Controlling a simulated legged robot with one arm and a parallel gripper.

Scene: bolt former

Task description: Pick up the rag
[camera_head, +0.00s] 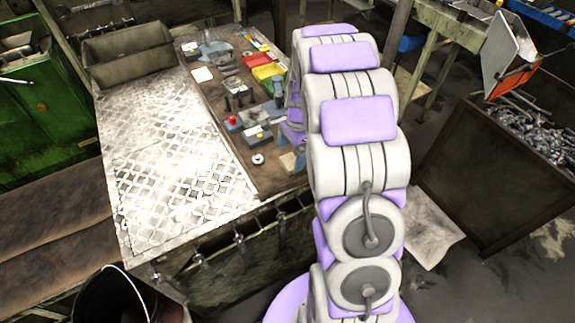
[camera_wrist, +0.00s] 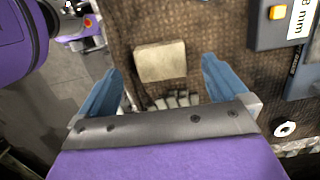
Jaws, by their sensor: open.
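A small cream-coloured folded cloth, which looks like the rag (camera_wrist: 160,62), lies on the brown bench top. It also shows in the head view (camera_head: 288,161), near the bench's right edge and partly hidden by my arm. My gripper (camera_wrist: 162,66) is open above the bench, with its two blue fingers on either side of the rag in the wrist view. Nothing is between the fingers' grip, and I cannot tell the exact height gap to the rag.
A grey box with a yellow button (camera_wrist: 277,13) and a metal ring (camera_wrist: 285,129) lie right of the rag. Tools and a red tray (camera_head: 267,73) are farther back. The patterned metal plate (camera_head: 170,160) is mostly clear. A pale sheet (camera_head: 430,228) lies on the floor.

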